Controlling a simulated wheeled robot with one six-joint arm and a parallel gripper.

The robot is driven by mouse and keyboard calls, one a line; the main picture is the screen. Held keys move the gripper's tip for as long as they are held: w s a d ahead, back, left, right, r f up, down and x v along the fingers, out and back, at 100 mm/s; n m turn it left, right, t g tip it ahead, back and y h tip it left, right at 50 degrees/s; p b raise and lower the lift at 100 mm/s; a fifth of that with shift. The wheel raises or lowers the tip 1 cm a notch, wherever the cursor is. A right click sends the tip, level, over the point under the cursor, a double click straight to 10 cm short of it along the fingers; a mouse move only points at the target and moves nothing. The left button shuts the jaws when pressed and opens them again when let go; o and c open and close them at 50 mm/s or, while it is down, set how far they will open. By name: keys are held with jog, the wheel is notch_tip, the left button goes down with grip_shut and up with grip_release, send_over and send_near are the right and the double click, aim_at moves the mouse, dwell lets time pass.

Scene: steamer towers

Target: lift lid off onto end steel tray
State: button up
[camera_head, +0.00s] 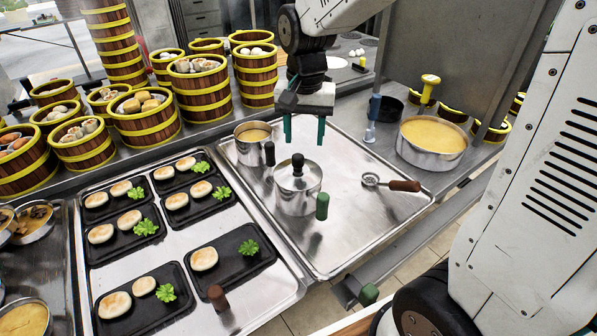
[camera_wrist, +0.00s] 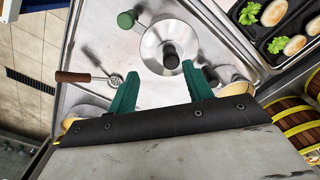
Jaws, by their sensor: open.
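The lidded steel pot (camera_head: 298,196) stands on the steel tray (camera_head: 345,235) at the end of the counter. Its lid (camera_head: 297,174) is on the pot and has a black knob (camera_head: 298,163); a green handle (camera_head: 322,206) sticks out from the pot's side. My gripper (camera_head: 304,143) is open and empty above and behind the pot, pointing down. In the wrist view the lid (camera_wrist: 158,42) lies ahead of the green fingers (camera_wrist: 155,85), with its black knob nearly midway between them but beyond the tips.
On the same tray are an open pot of yellow liquid (camera_head: 252,135) and a wooden-handled strainer (camera_head: 390,183). Bare tray shows to the front and right. Black plates (camera_head: 130,230) of buns lie left, bamboo steamers (camera_head: 200,88) behind, and a large pan (camera_head: 432,140) right.

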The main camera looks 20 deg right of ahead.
aim_at(298, 155)
jog(key=shift+w+a+f, duration=0.2)
jog(key=shift+w+f, duration=0.6)
jog(key=shift+w, duration=0.1)
jog(key=shift+m, duration=0.3)
jog(key=f, duration=0.7)
jog(key=shift+w+f, duration=0.4)
jog(key=shift+c, duration=0.3)
grip_shut()
